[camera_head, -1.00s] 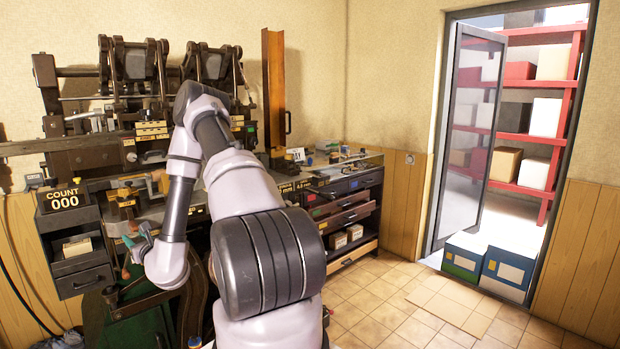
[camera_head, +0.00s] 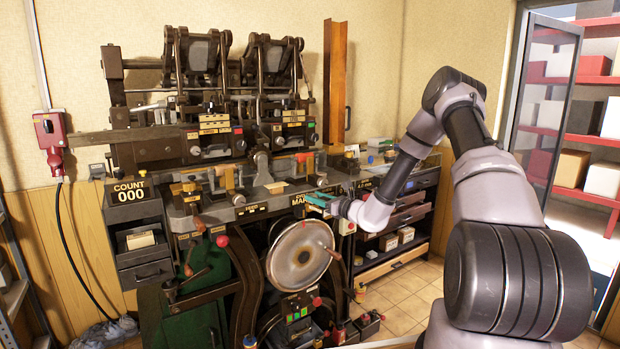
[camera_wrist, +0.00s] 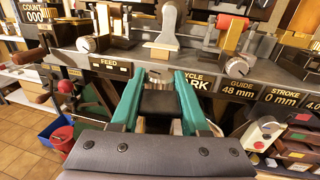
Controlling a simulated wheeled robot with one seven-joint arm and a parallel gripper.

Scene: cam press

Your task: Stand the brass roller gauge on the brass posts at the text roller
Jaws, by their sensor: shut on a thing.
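I cannot tell which brass parts are the posts at the text roller.
The press frame (camera_head: 200,100) rises behind the bench. A drawer unit (camera_head: 405,205) stands at the back right.

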